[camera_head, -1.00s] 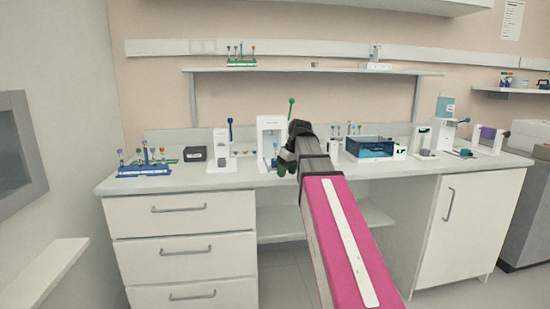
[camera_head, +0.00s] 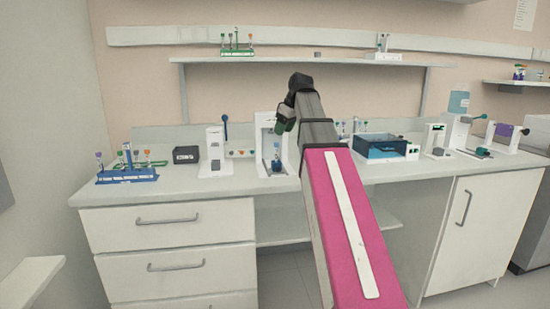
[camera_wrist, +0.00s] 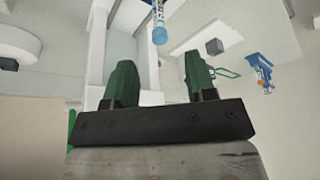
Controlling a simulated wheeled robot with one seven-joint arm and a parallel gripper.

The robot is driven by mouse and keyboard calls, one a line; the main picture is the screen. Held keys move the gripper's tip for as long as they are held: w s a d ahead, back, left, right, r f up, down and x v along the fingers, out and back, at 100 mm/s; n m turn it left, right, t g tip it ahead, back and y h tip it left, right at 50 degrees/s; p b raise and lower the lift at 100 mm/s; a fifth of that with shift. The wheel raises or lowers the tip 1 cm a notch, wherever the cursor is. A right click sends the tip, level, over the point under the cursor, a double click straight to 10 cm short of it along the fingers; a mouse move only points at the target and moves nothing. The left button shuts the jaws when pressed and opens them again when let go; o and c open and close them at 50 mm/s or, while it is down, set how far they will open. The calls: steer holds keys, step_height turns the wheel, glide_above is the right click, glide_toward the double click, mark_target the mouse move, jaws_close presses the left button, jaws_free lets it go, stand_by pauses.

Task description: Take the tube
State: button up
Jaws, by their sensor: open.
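A tube (camera_head: 277,152) stands in a blue holder at the base of a white, open-fronted device (camera_head: 267,128) on the bench. In the wrist view a tube with a printed label and a blue end (camera_wrist: 159,24) shows beyond my fingertips, roughly midway between them and in front of the white device. My gripper (camera_head: 285,122) is at the device's right side, above the tube. Its two green fingers (camera_wrist: 158,70) are apart, with nothing between them. My forearm hides part of the bench behind it.
A blue rack with several tubes (camera_head: 127,176) stands at the bench's left end. A white device with a blue knob (camera_head: 216,152) and a black box (camera_head: 186,155) stand nearby. A blue transparent bath (camera_head: 380,147) is to the right. A shelf (camera_head: 330,64) runs above.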

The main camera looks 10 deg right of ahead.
mark_target(277, 146)
steer(key=x, duration=1)
steer(key=shift+w+a+f, duration=0.1)
steer(key=shift+w+f, duration=0.05)
steer(key=shift+f, duration=0.1)
steer(key=c, duration=0.8)
